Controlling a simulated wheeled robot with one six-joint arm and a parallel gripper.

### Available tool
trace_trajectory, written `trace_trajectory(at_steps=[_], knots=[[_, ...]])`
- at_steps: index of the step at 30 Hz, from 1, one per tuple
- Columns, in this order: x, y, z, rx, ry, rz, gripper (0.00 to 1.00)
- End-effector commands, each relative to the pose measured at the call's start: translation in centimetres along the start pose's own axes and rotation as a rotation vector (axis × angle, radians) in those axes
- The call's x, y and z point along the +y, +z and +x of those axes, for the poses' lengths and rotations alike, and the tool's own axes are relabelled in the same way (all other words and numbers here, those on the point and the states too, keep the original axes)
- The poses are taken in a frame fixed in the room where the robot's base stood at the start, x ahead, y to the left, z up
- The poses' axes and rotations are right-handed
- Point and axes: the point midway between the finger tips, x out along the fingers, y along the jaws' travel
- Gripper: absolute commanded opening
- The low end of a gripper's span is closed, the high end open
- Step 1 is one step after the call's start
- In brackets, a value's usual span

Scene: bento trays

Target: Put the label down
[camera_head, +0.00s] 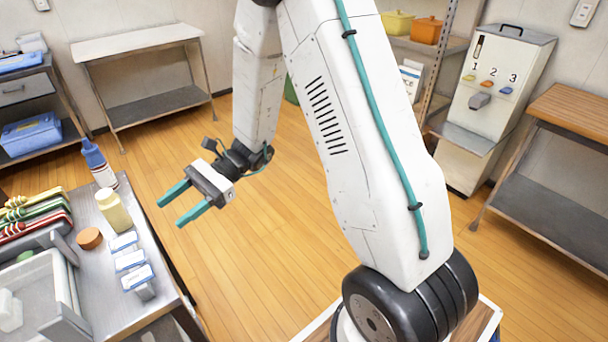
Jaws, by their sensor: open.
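My gripper (170,214) has two teal fingers, spread apart with nothing between them. It hangs to the right of the steel table (172,296), apart from it, with its fingertips pointing left toward the table. Three small white pieces with blue edges, possibly the labels, stand in a row near the table's right edge: a far one (124,242), a middle one (130,261) and a near one (137,277). They are too small to read, and I cannot tell which one is the task's label.
A cream bottle (113,211), a brown round piece (89,238) and a blue-capped white bottle (97,164) stand on the table. Left are coloured bundles (35,219) and a pale tray (60,298). A numbered dispenser (503,90) stands back right. The wooden floor (250,260) is clear.

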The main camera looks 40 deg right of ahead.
Motion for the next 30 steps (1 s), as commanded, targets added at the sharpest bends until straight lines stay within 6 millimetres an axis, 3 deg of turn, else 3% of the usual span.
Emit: trace_trajectory(at_steps=[1, 3, 12, 21, 30], knots=[[1.0, 2.2, -0.1, 0.042, 0.056, -0.068, 0.52], [2.8, 4.4, -0.3, 0.104, 0.141, -0.151, 0.52], [11.0, 11.0, -2.7, 0.408, 0.480, -0.506, 0.52], [18.1, 14.4, -7.7, 0.776, 0.784, -0.836, 0.52], [22.0, 16.4, -12.6, 1.098, 0.997, -1.047, 0.52]])
